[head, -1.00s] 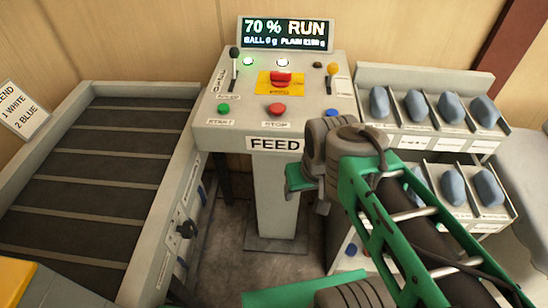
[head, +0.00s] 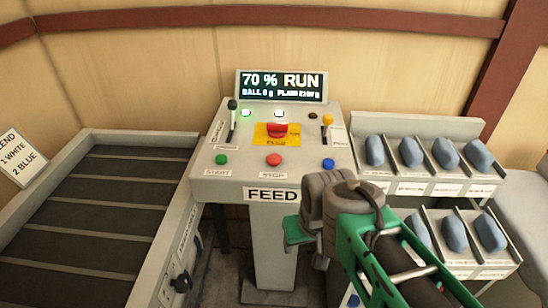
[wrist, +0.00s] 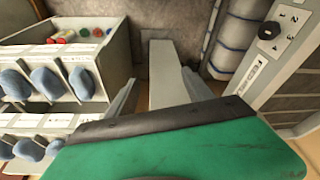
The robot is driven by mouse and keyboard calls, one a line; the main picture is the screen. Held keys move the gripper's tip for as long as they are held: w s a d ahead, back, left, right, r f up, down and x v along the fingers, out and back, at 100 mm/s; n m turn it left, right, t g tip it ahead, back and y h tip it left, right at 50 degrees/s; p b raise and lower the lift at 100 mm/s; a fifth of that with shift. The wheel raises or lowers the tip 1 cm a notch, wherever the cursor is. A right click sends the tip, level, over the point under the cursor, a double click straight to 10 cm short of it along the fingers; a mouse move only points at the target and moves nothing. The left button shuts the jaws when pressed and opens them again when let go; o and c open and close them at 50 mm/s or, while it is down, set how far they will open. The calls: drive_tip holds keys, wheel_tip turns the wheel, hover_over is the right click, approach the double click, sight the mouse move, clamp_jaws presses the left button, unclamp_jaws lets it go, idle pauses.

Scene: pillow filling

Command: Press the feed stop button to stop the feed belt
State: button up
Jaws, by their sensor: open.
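The feed console (head: 235,184) stands ahead, labelled FEED. Its red STOP button (head: 274,160) is at the front centre of the panel, uncovered, between a green START button (head: 221,159) and a blue button (head: 328,164). The display (head: 281,86) reads 70 % RUN. In the head view my arm reaches in from the lower right and its end is below and to the right of the STOP button, apart from the panel. In the wrist view my gripper (wrist: 160,92) is open and empty, pointing toward the console's pedestal; the button does not show there.
A larger red button (head: 277,130) on a yellow plate sits behind STOP, with levers (head: 327,128) at both sides. The slatted belt (head: 85,215) is at left. Racks of blue bags (head: 411,152) stand close at right. The air above the panel is clear.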

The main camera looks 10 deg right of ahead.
clamp_jaws()
idle(0.4)
idle(1.0)
